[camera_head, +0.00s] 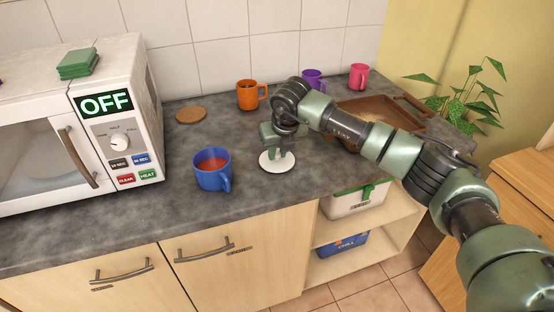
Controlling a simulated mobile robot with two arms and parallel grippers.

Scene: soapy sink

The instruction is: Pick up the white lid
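The white lid (276,164) is a round pale disc near the front edge of the grey counter, right of the blue mug. It appears to lie flat on the counter. My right gripper (278,150) points down directly over the lid's middle, with its fingertips at or just above it. The gripper hides the lid's centre, so I cannot tell whether the fingers touch it or are closed on a knob. My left gripper is not in view.
A blue mug (212,172) with red liquid stands close left of the lid. An orange mug (248,95), a cork coaster (190,114), a purple mug (313,79) and a pink mug (358,77) stand behind. A brown tray (404,115) lies right; a microwave (112,110) stands left.

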